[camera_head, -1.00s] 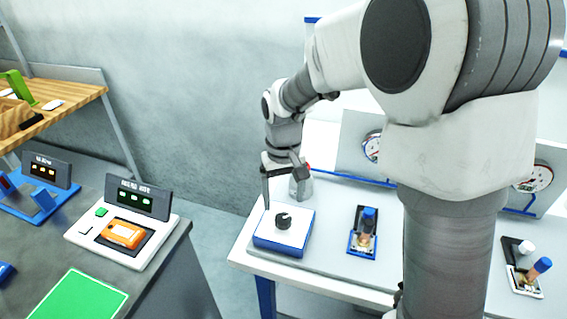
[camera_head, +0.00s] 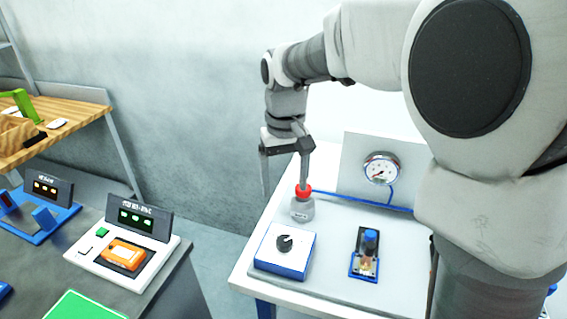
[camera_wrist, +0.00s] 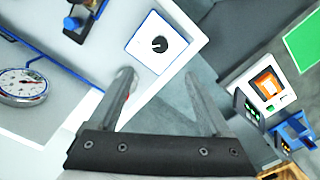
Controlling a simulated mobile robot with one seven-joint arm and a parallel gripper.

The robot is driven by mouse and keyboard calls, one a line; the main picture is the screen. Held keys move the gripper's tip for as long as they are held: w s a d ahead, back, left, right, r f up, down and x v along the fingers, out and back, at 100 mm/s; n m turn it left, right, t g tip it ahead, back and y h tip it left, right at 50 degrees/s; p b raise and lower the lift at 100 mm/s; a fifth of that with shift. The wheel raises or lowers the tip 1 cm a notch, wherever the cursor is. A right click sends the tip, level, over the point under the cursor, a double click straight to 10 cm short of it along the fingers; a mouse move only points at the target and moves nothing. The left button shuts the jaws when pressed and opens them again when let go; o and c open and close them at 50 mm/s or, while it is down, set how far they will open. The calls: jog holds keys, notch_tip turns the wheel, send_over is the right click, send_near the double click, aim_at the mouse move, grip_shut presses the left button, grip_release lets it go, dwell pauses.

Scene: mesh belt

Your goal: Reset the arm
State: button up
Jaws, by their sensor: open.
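My gripper (camera_head: 285,178) hangs from my bent arm above the back left part of the white table (camera_head: 245,262). Its two fingers are spread and point down, with nothing between them. In the wrist view my gripper (camera_wrist: 160,92) shows two open fingers. A blue-and-white box with a black knob (camera_head: 284,250) stands on the table, in front of and below the gripper, apart from it. It also shows in the wrist view (camera_wrist: 146,55). A grey device with a red top (camera_head: 302,205) stands just under the right finger; whether they touch I cannot tell.
A pressure gauge (camera_head: 381,169) on a grey panel stands at the table's back. A blue fixture with a blue-capped part (camera_head: 366,252) is to the right. At left, a dark bench holds a white tester with an orange device (camera_head: 123,254) and a green mat (camera_head: 85,306).

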jog(key=s+d+r+m+t, duration=0.1)
jog(key=s+d+r+t, duration=0.1)
jog(key=s+d, duration=0.4)
jog(key=s+d+r+m+t, duration=0.2)
jog(key=s+d, duration=0.4)
jog(key=s, duration=0.6)
jog(key=shift+s+d+r+t, duration=0.2)
jog(key=shift+s+t, duration=0.2)
jog(key=shift+t, duration=0.4)
